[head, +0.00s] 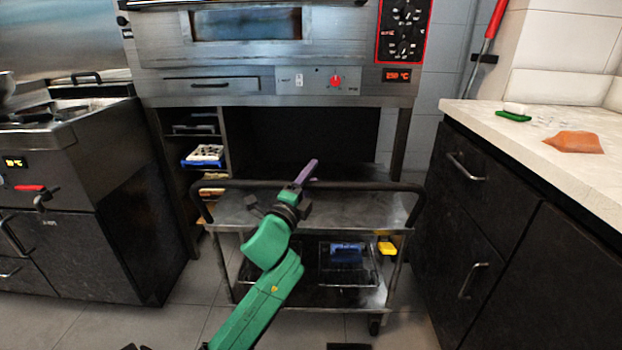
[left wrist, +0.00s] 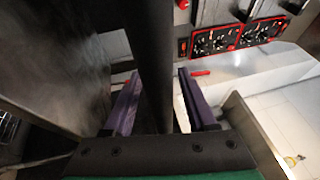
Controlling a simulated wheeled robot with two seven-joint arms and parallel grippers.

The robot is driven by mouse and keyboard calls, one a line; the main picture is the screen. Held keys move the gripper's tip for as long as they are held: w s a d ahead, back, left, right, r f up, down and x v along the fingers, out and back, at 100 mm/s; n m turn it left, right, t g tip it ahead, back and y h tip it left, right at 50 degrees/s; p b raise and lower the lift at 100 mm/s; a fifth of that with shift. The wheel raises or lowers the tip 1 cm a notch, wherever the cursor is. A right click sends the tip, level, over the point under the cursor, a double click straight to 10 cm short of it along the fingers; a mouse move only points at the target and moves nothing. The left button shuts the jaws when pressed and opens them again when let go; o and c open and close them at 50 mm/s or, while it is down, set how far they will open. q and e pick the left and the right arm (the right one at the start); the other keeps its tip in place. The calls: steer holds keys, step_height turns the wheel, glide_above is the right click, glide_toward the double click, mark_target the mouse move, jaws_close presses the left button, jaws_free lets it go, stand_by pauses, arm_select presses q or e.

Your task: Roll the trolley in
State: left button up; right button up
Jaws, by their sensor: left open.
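The metal trolley (head: 365,212) stands on the floor beneath and in front of the oven, with its black push handle (head: 370,186) across the near side. My left gripper (head: 307,172) is at the middle of the handle. In the left wrist view, its two purple fingers (left wrist: 160,105) are open, apart on either side of the dark handle bar (left wrist: 155,60). I cannot tell whether either finger touches the bar. The arm hides part of the trolley's lower shelf. My right gripper does not show.
The trolley's lower shelf holds a wire basket with a blue item (head: 346,253). The oven (head: 250,85) stands above an open dark bay with side shelves. A fryer unit (head: 75,240) is left; a counter (head: 530,130) with dark cabinets is close on the right.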

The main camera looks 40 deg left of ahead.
arm_select(q)
jaws_close()
stand_by(1.4)
